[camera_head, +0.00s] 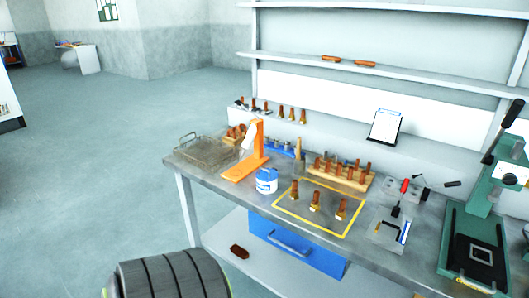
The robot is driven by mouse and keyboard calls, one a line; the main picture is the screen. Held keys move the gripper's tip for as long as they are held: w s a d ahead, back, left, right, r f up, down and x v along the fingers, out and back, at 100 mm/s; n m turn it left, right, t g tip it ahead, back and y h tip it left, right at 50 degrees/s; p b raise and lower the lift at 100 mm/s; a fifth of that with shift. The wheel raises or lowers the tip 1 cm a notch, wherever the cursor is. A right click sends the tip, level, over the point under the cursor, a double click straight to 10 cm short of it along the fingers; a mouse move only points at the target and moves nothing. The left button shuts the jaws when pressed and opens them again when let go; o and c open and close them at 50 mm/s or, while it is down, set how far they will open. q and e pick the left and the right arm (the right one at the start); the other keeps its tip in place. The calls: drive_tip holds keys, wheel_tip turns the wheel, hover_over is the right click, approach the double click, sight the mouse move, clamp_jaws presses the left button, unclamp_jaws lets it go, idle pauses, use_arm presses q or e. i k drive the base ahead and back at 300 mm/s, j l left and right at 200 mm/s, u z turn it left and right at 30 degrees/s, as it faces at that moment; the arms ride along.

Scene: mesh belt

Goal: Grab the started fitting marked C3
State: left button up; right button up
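Three brass-coloured fittings with brown upper ends stand inside a yellow-outlined square (335,229) on the metal bench: a left one (295,190), a middle one (315,202) and a right one (341,210). No C3 mark can be read on any of them at this size. More brass-and-brown pieces (292,115) stand on the ledge at the back, and several brown-topped pieces stand in a wooden rack (345,181). Neither of my grippers is in view.
A wire basket (206,150), an orange stand (258,150) and a blue-and-white container (266,181) stand left of the square. Small tools (398,205) and a green press (478,240) stand to its right. A blue drawer (290,245) hangs below. Floor at left is open.

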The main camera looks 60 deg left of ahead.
sight(314, 207)
drive_tip(key=u, duration=1.55)
